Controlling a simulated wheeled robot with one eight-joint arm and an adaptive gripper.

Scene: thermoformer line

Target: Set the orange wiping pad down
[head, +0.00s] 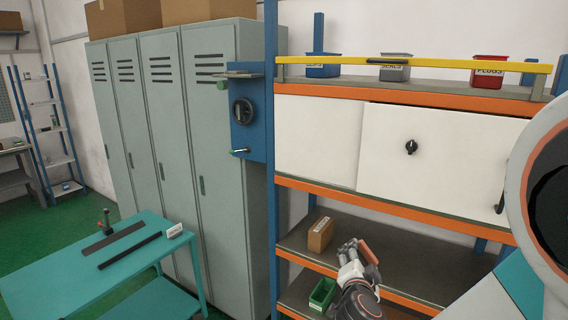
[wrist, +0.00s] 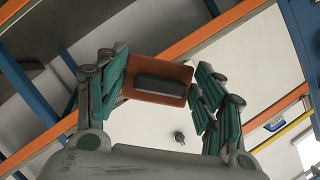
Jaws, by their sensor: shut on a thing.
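The orange wiping pad (wrist: 150,72), an orange plate with a dark grip block on it, is between the fingers of my gripper (wrist: 160,85) in the wrist view. The fingers are shut on its two sides. In the head view the orange pad (head: 368,251) shows at the end of my gripper (head: 358,256), above the lower shelf (head: 410,246) of the orange and blue rack. A cardboard box (head: 320,234) stands on that shelf to the left of my gripper. Whether the pad touches the shelf cannot be told.
A green bin (head: 322,293) sits on the shelf below. White doors (head: 430,150) close the compartment above. Blue, grey and red bins stand on top behind a yellow bar (head: 420,64). A teal table (head: 60,272) and grey lockers (head: 160,110) are to the left.

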